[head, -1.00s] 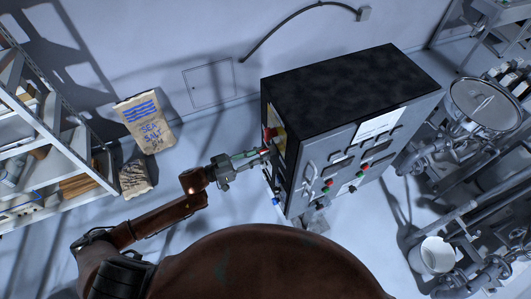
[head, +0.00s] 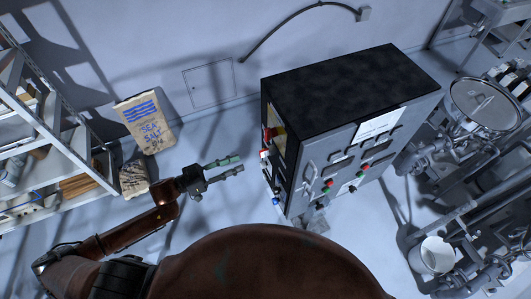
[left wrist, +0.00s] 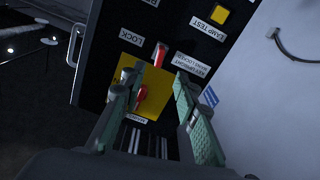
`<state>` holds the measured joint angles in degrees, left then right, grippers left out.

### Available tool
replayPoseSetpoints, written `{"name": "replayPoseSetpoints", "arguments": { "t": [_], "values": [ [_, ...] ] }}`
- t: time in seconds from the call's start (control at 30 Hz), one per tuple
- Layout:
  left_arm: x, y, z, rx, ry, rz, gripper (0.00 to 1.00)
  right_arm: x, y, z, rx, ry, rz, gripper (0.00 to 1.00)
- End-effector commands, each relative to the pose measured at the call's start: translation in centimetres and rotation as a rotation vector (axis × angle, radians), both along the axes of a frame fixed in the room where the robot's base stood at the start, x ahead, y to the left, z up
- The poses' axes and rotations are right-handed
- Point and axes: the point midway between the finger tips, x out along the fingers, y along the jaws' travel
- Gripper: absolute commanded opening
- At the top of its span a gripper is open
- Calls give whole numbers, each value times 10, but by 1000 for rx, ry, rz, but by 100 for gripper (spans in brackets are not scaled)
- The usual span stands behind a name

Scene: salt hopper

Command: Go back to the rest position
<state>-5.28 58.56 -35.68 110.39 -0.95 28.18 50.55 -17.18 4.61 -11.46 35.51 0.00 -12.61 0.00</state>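My left gripper (head: 232,166) is open and empty in the head view, to the left of the dark control cabinet (head: 350,75) and clear of it. In the left wrist view its two green-padded fingers (left wrist: 160,110) are spread apart in front of the cabinet's side panel. Between and beyond them show a yellow plate (left wrist: 150,98) and a red handle (left wrist: 159,55). Labels there read "LOCK" and "LAMP TEST". The lower part of the yellow plate is partly hidden by the fingers. My right gripper is not in view.
A shelf rack (head: 60,150) is at the left. Pipework and a white bucket (head: 438,254) are at the right.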

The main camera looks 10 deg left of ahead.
Motion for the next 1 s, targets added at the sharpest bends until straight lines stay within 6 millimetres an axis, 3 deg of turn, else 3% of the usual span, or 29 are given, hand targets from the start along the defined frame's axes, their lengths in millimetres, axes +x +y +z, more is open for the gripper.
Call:
{"name": "replayPoseSetpoints", "arguments": {
  "t": [0.13,0.43,0.57,0.67,0.8,1.0],
  "values": [
    [-8,11,0,1,1,0,29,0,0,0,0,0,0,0],
    [-9,14,-1,1,-1,2,29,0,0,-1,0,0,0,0],
    [1,24,-25,20,3,45,29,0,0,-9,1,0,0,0],
    [18,46,-71,61,10,127,29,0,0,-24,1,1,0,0],
    [42,90,-160,153,40,283,29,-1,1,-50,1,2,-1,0],
    [47,153,-293,296,129,478,29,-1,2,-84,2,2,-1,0]
  ]
}}
